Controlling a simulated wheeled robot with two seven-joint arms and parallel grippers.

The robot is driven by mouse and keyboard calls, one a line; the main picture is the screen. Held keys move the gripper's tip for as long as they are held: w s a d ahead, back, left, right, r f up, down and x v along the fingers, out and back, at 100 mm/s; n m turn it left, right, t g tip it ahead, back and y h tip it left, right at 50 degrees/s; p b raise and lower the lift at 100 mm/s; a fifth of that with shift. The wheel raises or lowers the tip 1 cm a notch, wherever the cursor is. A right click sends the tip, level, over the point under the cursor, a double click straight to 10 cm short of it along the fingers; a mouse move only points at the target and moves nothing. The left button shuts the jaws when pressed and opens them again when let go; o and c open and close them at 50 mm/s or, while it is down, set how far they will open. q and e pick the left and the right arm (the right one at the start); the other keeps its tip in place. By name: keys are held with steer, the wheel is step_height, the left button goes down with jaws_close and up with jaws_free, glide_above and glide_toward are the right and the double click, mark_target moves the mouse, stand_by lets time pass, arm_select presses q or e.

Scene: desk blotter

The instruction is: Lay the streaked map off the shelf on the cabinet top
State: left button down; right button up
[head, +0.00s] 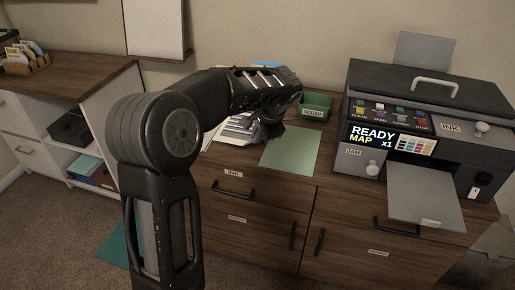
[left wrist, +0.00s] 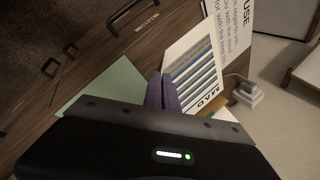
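My right gripper is in neither view.
A green sheet (head: 291,150) lies to the right of the map. A green SCRAP tray (head: 315,106) stands behind. A printer (head: 430,115) reading READY MAP x1 fills the right; its grey output shelf (head: 420,190) looks bare. A lettered white sheet (left wrist: 225,38) adjoins the map.

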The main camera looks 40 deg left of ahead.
arm_select(q)
steer(key=shift+f+b, duration=0.45)
steer(key=shift+f, duration=2.05)
steer(key=shift+f, duration=0.15)
steer(key=c, duration=1.7)
jaws_free()
steer(key=shift+r, duration=0.2)
steer(key=p+v, duration=0.1)
steer(key=v, duration=1.1)
steer(key=shift+p, duration=0.35)
